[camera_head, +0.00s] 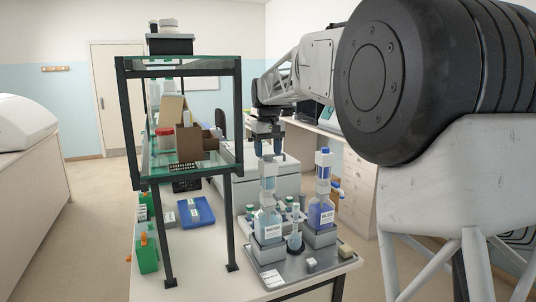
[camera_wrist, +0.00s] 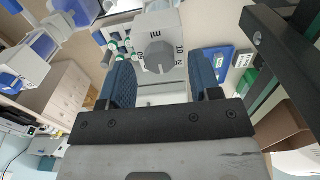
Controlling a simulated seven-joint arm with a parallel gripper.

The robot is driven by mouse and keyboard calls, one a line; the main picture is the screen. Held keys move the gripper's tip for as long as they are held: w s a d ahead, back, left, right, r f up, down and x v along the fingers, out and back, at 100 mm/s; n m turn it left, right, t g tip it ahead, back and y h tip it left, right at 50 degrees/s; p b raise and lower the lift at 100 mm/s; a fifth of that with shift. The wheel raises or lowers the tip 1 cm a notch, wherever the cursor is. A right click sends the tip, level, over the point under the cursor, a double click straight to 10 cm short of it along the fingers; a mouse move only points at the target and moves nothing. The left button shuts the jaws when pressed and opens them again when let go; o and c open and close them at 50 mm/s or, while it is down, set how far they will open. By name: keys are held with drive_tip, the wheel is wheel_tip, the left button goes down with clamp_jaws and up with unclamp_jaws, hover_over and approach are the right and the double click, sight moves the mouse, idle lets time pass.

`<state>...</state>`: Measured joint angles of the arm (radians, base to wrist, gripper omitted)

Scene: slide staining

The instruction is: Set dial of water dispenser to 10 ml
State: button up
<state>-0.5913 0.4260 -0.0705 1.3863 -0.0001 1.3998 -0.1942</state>
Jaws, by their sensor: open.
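The water dispenser is a clear bottle (camera_head: 267,226) of pale blue liquid with a white and grey head (camera_head: 267,170), standing in a grey holder. In the wrist view, its round grey dial (camera_wrist: 157,57) faces the camera on a white housing marked "ml", with 10 and 20 at the right. I cannot tell clearly which mark the dial points at. My gripper (camera_head: 270,153) is above and behind the dispenser head in the head view. In the wrist view, the open blue fingers of my gripper (camera_wrist: 163,65) lie on either side of the dial, with no clear contact.
A second dispenser with darker blue liquid (camera_head: 321,214) stands to the right. A small flask (camera_head: 295,242) stands between them on the grey tray (camera_head: 285,272). A black-framed glass shelf (camera_head: 239,120) stands close on the left. A blue tray (camera_head: 196,212) lies on the table beneath it.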

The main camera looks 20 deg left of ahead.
drive_tip(key=shift+f, duration=0.7)
drive_tip(key=c, duration=0.9)
